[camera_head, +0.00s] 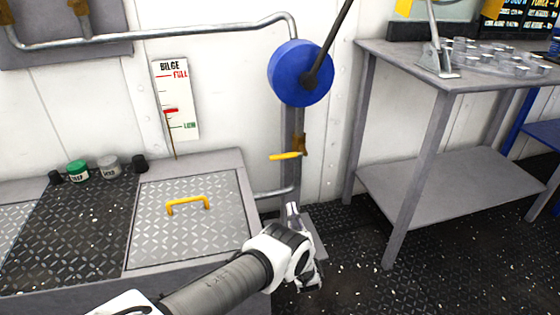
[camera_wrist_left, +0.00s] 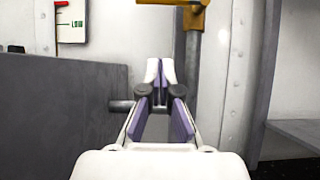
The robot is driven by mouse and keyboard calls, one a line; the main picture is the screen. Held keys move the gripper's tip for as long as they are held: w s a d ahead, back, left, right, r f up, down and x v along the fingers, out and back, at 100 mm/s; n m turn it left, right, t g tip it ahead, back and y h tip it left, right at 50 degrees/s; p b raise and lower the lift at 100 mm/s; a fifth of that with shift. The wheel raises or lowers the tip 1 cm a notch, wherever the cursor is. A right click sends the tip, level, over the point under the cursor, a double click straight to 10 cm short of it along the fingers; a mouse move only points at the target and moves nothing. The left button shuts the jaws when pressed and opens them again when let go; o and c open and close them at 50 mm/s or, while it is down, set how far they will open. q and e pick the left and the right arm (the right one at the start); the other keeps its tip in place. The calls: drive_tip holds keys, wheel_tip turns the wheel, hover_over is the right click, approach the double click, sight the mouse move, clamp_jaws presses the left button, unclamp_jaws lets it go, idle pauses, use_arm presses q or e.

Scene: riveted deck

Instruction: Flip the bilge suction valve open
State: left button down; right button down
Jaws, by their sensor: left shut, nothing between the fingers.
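The bilge suction valve (camera_head: 300,146) is a brass body on the vertical pipe, below a blue round pump body. Its yellow lever (camera_head: 285,156) points left, across the pipe and about level. In the left wrist view the yellow lever (camera_wrist_left: 160,2) and brass body (camera_wrist_left: 194,18) show at the top edge. My left gripper (camera_head: 291,207) is below the valve, apart from it, fingers pointing up. In the left wrist view the gripper (camera_wrist_left: 160,66) is shut and empty, with the lever beyond its tips. My right gripper is not in view.
The blue pump (camera_head: 300,73) with its dark handle is above the valve. A bilge gauge (camera_head: 175,100) hangs on the wall at left. A hatch (camera_head: 190,225) with a yellow handle lies left of my arm. A grey table (camera_head: 455,80) stands at right.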

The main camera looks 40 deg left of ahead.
sight(287, 156)
use_arm(q)
drive_tip(key=shift+s+r, duration=0.1)
drive_tip(key=s+d+r+b+x, duration=0.1)
drive_tip(key=r+b+x, duration=0.1)
drive_tip(key=x, duration=1)
drive_tip(key=shift+w+a+r+b, duration=0.15)
drive_tip(key=shift+w+r+b, duration=0.15)
drive_tip(key=shift+b, duration=0.35)
